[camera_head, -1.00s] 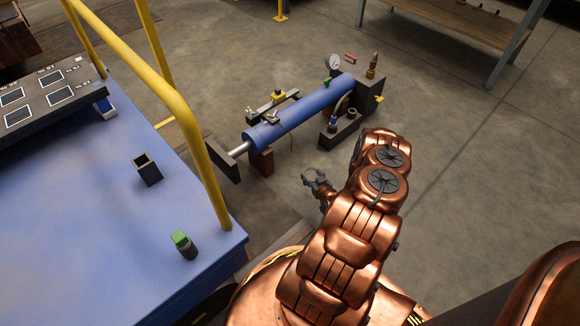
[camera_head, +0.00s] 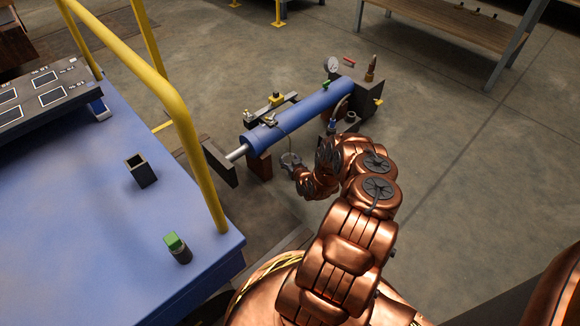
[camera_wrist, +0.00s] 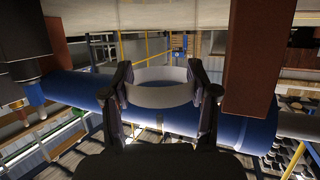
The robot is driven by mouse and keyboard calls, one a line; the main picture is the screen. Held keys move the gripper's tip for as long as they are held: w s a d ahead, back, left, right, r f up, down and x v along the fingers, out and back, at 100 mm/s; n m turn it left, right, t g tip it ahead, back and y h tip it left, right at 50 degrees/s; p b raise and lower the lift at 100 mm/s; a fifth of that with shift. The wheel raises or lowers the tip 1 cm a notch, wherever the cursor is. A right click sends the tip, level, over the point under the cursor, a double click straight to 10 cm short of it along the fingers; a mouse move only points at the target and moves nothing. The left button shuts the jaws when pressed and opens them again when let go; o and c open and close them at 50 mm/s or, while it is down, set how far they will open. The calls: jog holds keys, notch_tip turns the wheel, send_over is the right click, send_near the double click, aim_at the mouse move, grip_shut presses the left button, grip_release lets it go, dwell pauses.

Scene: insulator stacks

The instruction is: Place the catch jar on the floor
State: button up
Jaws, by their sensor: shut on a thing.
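My gripper (camera_head: 291,161) is low beside the near end of the blue cylinder (camera_head: 300,114). In the wrist view, its two fingers (camera_wrist: 160,76) are shut on a pale grey, ring-like jar (camera_wrist: 160,95), which I take as the catch jar. The jar is very small in the head view, so its contents cannot be told. The concrete floor (camera_head: 440,150) lies around the cylinder; it appears as a pale band at the top of the upside-down wrist view (camera_wrist: 150,17). I cannot tell whether the jar touches the floor.
A rust-brown support block (camera_head: 260,166) stands close left of my gripper; a similar block shows in the wrist view (camera_wrist: 250,60). A dark end plate (camera_head: 219,163), blue bench (camera_head: 80,220) and yellow rail (camera_head: 190,140) lie left. Open floor lies to the right.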

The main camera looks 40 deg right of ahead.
jog(key=shift+f+b, duration=0.65)
jog(key=shift+f, duration=0.95)
jog(key=shift+f, duration=0.2)
jog(key=o, duration=1.2)
jog(key=shift+r, duration=0.1)
jog(key=shift+s, duration=0.1)
jog(key=shift+r, duration=0.2)
jog(key=shift+p+v, duration=1.85)
jog(key=shift+v, duration=4.1)
jog(key=shift+f, duration=0.1)
